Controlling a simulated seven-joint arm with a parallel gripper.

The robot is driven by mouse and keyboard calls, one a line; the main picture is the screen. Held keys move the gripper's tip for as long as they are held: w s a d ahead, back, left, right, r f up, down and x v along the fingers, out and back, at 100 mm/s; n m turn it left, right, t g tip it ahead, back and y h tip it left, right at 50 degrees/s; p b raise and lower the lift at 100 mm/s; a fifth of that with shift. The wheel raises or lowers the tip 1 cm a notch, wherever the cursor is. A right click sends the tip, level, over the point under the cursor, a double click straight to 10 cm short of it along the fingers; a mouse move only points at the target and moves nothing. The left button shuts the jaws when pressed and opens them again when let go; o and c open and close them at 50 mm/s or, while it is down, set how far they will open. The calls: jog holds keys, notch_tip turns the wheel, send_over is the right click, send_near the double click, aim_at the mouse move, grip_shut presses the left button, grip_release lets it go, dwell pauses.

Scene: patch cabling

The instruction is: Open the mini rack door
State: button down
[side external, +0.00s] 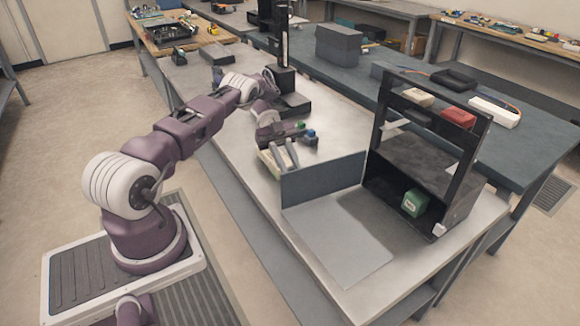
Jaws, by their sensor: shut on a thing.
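The mini rack (443,172) is a black open frame on the right part of the bench. A flat blue-grey panel, its door (322,180), stands upright and swung out to the left from the rack's front. The rack's front opening is uncovered. My gripper (287,158) reaches down at the door's far left end, its pale fingers at the top edge. It is shut on the door, though the panel hides the fingertips. A green box (414,202) sits low inside the rack.
A light grey mat (340,245) lies clear in front of the rack. A pale tray-like item (268,160) is beside my fingers, partly hidden. A black stand (287,80) rises farther back. A red box (458,117) and white box (494,111) lie on the bench behind.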

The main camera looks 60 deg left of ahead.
jog(key=c, duration=1.2)
grip_release()
notch_tip(320, 180, up, 10)
